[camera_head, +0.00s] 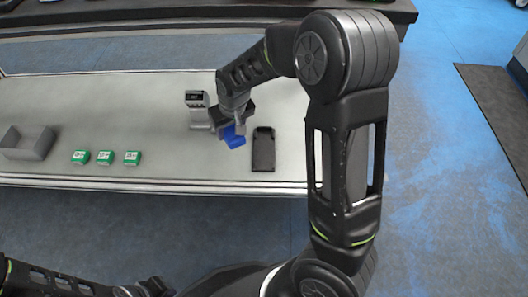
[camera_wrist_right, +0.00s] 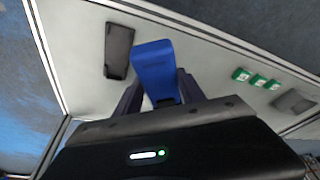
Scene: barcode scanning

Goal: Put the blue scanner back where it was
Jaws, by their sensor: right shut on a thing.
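The blue scanner (camera_head: 234,137) is held by my right gripper (camera_head: 230,124) above the light table, between a grey device and a black holder. In the right wrist view the blue scanner (camera_wrist_right: 155,72) stands between the two fingers of the right gripper (camera_wrist_right: 160,100), which are shut on it. The flat black holder (camera_head: 263,150) lies empty on the table, just right of the scanner. It also shows in the wrist view (camera_wrist_right: 119,51), apart from the scanner. My left gripper (camera_head: 150,288) is low at the bottom left, partly cut off, its fingers unclear.
A grey device with a small display (camera_head: 197,101) stands left of the right gripper. Several green boxes, one of them here (camera_head: 104,157), lie in a row further left. An open grey bin (camera_head: 28,142) sits at the far left. The table (camera_head: 190,165) is clear near its front edge.

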